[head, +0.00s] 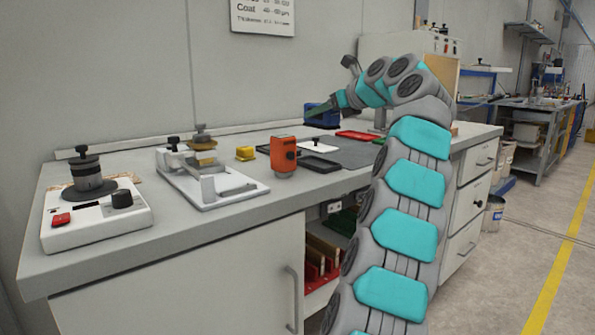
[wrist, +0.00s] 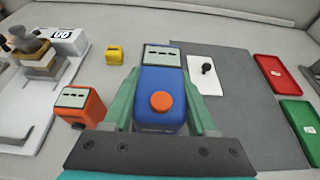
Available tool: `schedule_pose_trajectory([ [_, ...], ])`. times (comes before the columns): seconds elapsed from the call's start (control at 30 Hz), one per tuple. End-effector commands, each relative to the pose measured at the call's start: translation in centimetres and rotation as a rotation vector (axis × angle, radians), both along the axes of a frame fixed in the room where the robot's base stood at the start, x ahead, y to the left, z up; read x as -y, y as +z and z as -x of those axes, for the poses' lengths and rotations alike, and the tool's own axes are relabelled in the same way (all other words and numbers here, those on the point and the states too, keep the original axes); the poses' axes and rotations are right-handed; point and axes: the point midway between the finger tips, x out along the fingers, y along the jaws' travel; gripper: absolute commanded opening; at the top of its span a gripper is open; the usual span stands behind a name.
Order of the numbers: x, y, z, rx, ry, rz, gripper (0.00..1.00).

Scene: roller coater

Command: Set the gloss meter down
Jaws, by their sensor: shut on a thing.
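The gloss meter appears to be the blue boxy device with an orange button and a small display (wrist: 160,82). My gripper (wrist: 158,72) is shut on it, a green finger on each side. The meter sits upright in the wrist view, over or on the table near the left edge of the grey mat (wrist: 240,60). In the head view the blue meter (head: 325,117) shows behind my gripper (head: 320,109), toward the back of the bench. Its underside is hidden, so I cannot tell whether it touches the surface.
An orange device (head: 283,156) stands left of the mat, with a yellow block (head: 245,153) beyond it. A white panel with a black knob (wrist: 205,82), a red tray (wrist: 270,72) and a green tray (wrist: 303,122) lie to the right. Bare mat lies between.

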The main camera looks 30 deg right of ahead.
Motion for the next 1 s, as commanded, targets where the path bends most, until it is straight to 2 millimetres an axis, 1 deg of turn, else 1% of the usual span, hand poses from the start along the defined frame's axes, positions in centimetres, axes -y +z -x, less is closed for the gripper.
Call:
schedule_pose_trajectory([
  [0.07, -0.1, -0.1, -0.3, 0.001, -0.001, 0.0, 0.0],
  [0.17, -0.1, -0.9, -0.4, 0.001, 0.001, -0.001, 0.0],
  [0.3, -0.2, -3.0, -0.4, 0.0, 0.001, -0.004, 0.0],
  [0.53, -0.2, -5.4, -0.4, -0.001, 0.0, -0.002, 0.0],
  [0.6, -0.1, -5.9, -0.4, -0.002, 0.001, -0.003, 0.0],
  [0.87, -0.1, -6.7, -0.4, 0.0, 0.0, -0.001, 0.0],
  [1.0, -0.1, -7.9, -0.3, 0.001, 0.0, -0.001, 0.0],
])
